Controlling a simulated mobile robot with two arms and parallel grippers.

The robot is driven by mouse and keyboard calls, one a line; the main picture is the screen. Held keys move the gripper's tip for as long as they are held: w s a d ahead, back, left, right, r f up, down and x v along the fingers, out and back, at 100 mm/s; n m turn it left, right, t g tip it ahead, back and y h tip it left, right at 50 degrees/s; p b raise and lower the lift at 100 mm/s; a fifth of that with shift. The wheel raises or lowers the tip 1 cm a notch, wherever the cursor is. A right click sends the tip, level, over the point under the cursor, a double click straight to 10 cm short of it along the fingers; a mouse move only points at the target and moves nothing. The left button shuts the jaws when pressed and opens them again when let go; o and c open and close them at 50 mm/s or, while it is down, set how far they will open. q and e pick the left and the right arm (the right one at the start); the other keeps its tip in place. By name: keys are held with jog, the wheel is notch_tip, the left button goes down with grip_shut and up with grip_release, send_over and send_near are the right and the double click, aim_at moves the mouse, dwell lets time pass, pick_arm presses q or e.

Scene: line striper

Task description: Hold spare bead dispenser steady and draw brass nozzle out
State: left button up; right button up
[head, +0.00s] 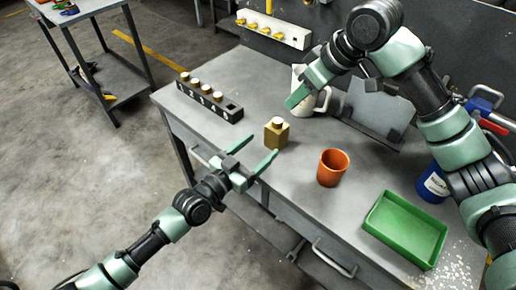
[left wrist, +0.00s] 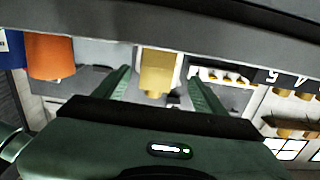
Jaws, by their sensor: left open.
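A small brass-coloured block (head: 276,135) with a paler round knob (head: 278,122) on top stands upright on the grey workbench; I take it for the dispenser with its nozzle. In the left wrist view the block (left wrist: 157,72) appears upside down, between and beyond my finger lines. My left gripper (head: 263,145) is open and empty, its fingertips pointing at the block from the bench's front edge. My right gripper (head: 291,103) is above the bench behind the block, in front of a white mug-like vessel (head: 321,103). Its fingers overlap, so its opening is unclear.
A numbered dark rack (head: 236,114) with several brass pieces and an empty square stands left. An orange cup (head: 332,168) and a green tray (head: 404,230) stand right of the block. A blue can (head: 433,184) is near my right arm. A wall strip (head: 273,29) holds yellow pieces.

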aim_at(271, 139)
pick_arm(q)
jog(key=shift+w+d, duration=0.1)
jog(key=shift+d, duration=0.25)
jog(key=shift+x, duration=3.55)
grip_shut()
pick_arm(e)
jog(key=shift+o, duration=1.4)
jog(key=shift+w+a, duration=0.1)
pick_arm(q)
jog(key=shift+w+a, duration=0.1)
pick_arm(e)
jog(key=shift+g+h, duration=0.5)
jog(key=shift+h, duration=0.2)
jog(key=shift+a+x, duration=0.15)
jog(key=shift+x, duration=2.75)
jog(key=shift+a+x, duration=0.2)
jog(key=shift+x, duration=2.75)
